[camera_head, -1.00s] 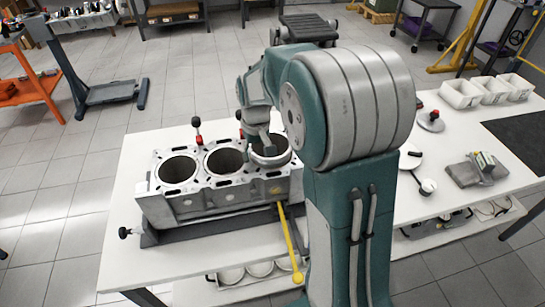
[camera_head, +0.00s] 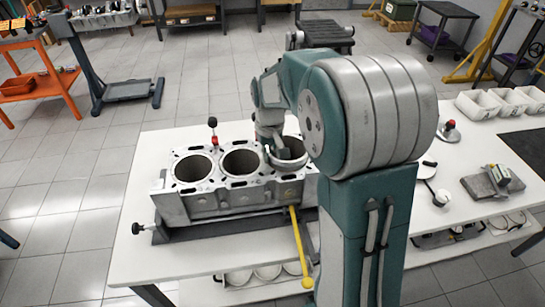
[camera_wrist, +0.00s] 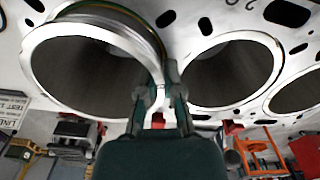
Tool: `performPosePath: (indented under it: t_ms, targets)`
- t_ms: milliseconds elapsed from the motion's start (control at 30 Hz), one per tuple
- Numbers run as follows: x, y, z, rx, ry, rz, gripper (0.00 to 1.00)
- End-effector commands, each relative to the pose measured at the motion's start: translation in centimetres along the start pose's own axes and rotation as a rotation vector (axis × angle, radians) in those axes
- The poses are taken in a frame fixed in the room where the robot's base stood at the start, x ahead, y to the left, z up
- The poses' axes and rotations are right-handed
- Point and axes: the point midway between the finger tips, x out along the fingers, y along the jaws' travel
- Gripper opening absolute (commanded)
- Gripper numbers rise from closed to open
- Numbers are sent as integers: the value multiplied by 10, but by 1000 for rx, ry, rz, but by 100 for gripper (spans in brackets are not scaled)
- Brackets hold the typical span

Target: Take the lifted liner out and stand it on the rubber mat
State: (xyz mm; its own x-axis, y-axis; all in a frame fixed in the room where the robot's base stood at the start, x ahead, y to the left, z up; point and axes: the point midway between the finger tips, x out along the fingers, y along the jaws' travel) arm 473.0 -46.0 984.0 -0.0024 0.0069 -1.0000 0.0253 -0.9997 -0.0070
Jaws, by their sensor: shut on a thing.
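The lifted liner (camera_wrist: 82,72) is a metal cylinder with a bright rim, at the left in the wrist view. It stands out from the engine block (camera_wrist: 180,28), and its outer wall shows above the deck. My gripper (camera_wrist: 160,88) is shut on its wall, on the side toward the neighbouring bore. In the head view my gripper (camera_head: 274,150) is at the right-hand bore of the block (camera_head: 232,202); my arm partly hides the liner there. The dark rubber mat (camera_head: 528,147) lies flat at the bench's right end, apart from the liner.
A yellow-handled bar (camera_head: 300,245) sticks out at the block's front.

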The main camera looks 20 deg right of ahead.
Motion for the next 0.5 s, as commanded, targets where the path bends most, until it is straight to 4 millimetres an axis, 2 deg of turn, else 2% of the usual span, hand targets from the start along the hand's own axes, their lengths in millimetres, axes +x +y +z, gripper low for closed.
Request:
performPosePath:
  t_ms: [300, 500]
  targets:
    - [-65, -4, 0, 2, 3, 1, 0]
    - [-90, -5, 0, 2, 2, 0, 0]
